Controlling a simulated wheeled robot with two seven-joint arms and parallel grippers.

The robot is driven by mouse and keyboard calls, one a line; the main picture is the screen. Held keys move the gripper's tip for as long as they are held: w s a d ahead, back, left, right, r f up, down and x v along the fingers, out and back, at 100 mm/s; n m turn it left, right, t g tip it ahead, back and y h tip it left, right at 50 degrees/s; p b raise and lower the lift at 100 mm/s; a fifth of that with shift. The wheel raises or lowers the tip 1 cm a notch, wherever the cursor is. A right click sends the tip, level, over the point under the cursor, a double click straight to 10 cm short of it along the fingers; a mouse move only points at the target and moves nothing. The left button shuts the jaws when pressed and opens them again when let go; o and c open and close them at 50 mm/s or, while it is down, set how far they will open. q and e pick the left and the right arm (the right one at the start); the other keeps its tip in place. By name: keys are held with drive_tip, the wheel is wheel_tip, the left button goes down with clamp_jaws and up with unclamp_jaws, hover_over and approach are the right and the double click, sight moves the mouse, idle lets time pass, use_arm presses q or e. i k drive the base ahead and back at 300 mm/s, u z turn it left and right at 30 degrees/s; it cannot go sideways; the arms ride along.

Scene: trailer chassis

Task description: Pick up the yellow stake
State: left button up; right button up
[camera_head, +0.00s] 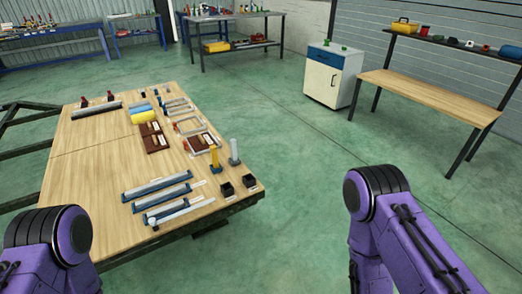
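The yellow stake (215,157) is a thin yellow-orange post. It stands upright near the right edge of the wooden-topped trailer bed (90,180). A similar light grey stake (234,152) stands upright just to its right. Purple links of my two arms show at the lower left and lower right. Neither gripper is in the picture, so nothing shows of their opening or of anything in them.
Two small black boxes (227,189) sit by the bed's right corner. Blue-and-grey bars (157,186) lie in front of the stakes, brown panels (154,138) behind. A wooden workbench (427,97) and white cabinet (325,84) stand at right. Green floor between is clear.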

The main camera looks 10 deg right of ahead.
sight(214, 152)
drive_tip(key=z, duration=0.7)
drive_tip(key=i, duration=0.8)
drive_tip(key=z, duration=0.45)
drive_tip(key=i, duration=1)
drive_tip(key=u, duration=0.95)
drive_tip(key=i, duration=0.7)
drive_tip(key=u, duration=0.95)
drive_tip(key=i, duration=0.65)
